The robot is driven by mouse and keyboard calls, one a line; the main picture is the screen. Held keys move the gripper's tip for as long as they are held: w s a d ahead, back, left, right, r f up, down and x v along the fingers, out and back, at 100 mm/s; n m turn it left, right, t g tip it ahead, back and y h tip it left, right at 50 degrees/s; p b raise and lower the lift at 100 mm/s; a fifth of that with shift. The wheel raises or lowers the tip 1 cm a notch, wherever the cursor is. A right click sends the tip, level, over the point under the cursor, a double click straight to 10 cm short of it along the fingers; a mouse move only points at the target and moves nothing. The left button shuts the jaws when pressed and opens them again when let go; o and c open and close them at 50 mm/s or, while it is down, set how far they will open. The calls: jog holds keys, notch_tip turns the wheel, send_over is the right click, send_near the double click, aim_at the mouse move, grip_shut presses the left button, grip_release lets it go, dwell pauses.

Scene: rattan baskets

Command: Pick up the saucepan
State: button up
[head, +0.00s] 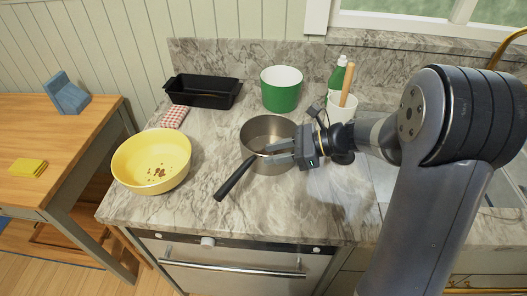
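The saucepan (258,128) is a grey metal pan standing upright on the marble counter. Its long black handle (234,180) points down and left toward the counter's front edge. My gripper (266,152) reaches in from the right, with its two grey fingers pointing left over the front part of the pan, near where the handle joins. The fingers show a gap between them, and I see nothing held. They cover part of the pan's front rim. I cannot tell whether they touch the pan.
A yellow bowl (150,150) stands left of the saucepan. Behind are a black loaf tin (203,92), a green pot (281,91), a green bottle (337,76) and a white cup (341,110). A checked cloth (173,117) lies by the tin. The counter front beside the handle is clear.

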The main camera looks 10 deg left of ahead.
jog(key=shift+x, duration=0.75)
jog(key=shift+c, duration=0.4)
grip_shut()
dwell(0.5)
